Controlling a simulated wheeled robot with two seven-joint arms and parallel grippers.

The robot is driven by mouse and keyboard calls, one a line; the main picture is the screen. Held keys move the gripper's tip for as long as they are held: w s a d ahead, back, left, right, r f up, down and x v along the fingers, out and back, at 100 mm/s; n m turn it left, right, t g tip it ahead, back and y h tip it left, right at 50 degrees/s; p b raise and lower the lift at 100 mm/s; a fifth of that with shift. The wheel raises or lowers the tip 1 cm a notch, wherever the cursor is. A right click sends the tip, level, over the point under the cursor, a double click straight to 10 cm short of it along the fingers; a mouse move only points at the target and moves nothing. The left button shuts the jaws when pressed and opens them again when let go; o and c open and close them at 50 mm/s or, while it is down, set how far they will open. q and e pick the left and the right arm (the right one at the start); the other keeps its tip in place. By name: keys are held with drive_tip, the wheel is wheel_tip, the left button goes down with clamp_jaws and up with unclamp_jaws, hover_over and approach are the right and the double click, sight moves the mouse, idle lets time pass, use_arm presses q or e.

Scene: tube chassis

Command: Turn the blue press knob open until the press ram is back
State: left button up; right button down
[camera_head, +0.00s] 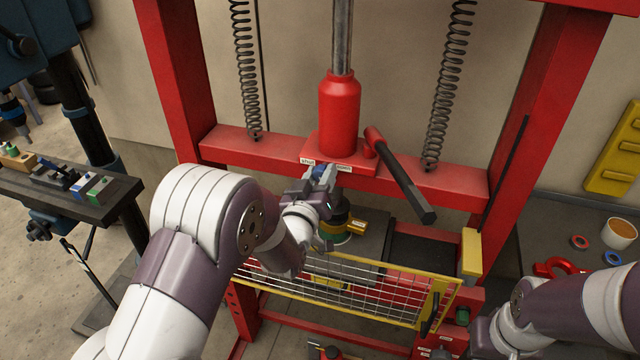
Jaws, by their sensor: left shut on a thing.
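The red press has a red jack cylinder (340,112) on its crossbeam (455,188), with a steel rod (343,35) rising from its top. The blue press knob (320,171) is at the jack's foot, between small white labels, and is mostly hidden by my left gripper. My left gripper (322,181) comes in from the lower left and is shut on the knob. Below the crossbeam, a dark round part with a yellow-green lower end (338,235) shows partly behind the gripper; how far the ram is out is hard to tell. My right arm is at lower right; its fingers are out of view.
A black-gripped pump lever (400,178) slopes down right of the jack. Coil springs (246,70) hang on both sides. A yellow-framed mesh guard (345,290) stands in front. A bench (68,190) is at left; a dark surface with a cup (618,234) is at right.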

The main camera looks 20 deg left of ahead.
use_arm(q)
drive_tip(key=n+b, duration=0.1)
drive_tip(key=f+n+b, duration=0.1)
drive_tip(key=n, duration=0.1)
drive_tip(key=shift+r+n+b, duration=0.15)
drive_tip(key=shift+n+b, duration=0.4)
drive_tip(key=shift+n, duration=0.25)
